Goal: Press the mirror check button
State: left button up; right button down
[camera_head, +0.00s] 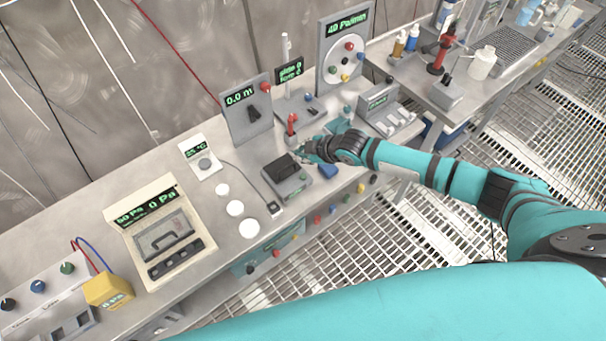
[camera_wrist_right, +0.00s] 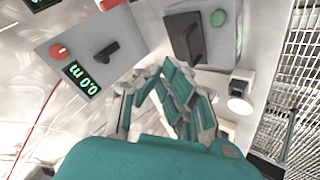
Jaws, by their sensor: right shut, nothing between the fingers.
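My right gripper (camera_head: 306,151) is shut and empty above the bench. It is just behind and right of a low grey box (camera_head: 298,190) with a black slanted top. In the right wrist view the gripper's fingers (camera_wrist_right: 150,76) point up toward the gap between this box (camera_wrist_right: 222,47) and a grey "0.0" panel (camera_wrist_right: 78,45). The box carries a round green button (camera_wrist_right: 218,18). The panel carries a red button (camera_wrist_right: 58,50) and a black lever. No readable label shows which one is the mirror check button. My left gripper is out of view.
A red-topped post (camera_head: 292,124) stands close behind the right gripper, and a blue piece (camera_head: 328,171) lies beside it. A gauge panel (camera_head: 345,50) stands behind. White discs (camera_head: 235,208) and a pressure unit (camera_head: 160,230) lie to the left.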

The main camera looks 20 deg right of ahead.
aim_at(302, 177)
notch_tip(302, 177, down, 9)
jog(key=b, duration=0.7)
dwell(1.2)
jog(key=shift+f+b, duration=0.3)
jog(key=shift+f, duration=0.05)
jog(key=shift+f+b, duration=0.35)
jog(key=shift+f, duration=0.1)
dwell(0.6)
jog(key=shift+r, duration=0.15)
jog(key=shift+r+p, duration=0.75)
